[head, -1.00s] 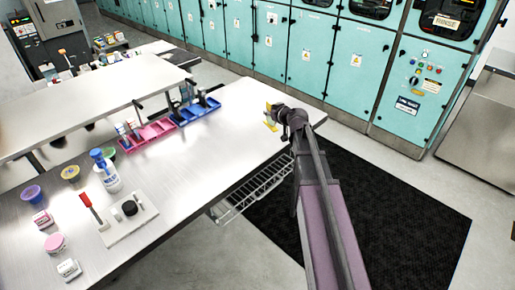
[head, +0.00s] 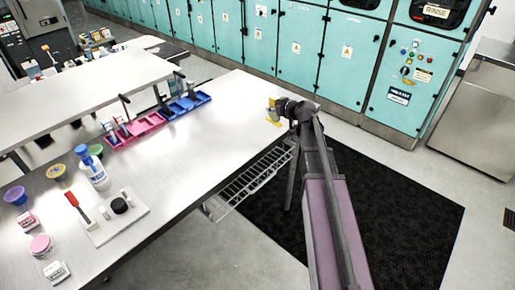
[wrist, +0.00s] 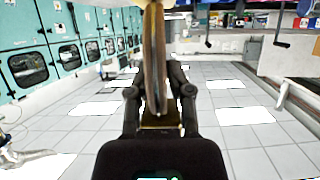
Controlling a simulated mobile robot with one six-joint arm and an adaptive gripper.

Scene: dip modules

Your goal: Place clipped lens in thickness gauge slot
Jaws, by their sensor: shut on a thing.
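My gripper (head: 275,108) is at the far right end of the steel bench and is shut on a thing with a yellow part. In the wrist view, my gripper (wrist: 158,90) holds a tall, thin brownish disc-like thing seen edge-on, which I take for the clipped lens (wrist: 154,50). Its top runs out of the picture. A pale plate (head: 107,232) with a red-handled tool and a black round piece lies on the near left of the bench, well away from my gripper; it may be the thickness gauge. No slot can be made out.
The steel bench (head: 200,150) is clear between the plate and my gripper. Pink (head: 138,131) and blue (head: 187,106) trays stand along its back edge. A white bottle (head: 94,172) and several small pots are at left. A wire shelf (head: 247,185) juts out below.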

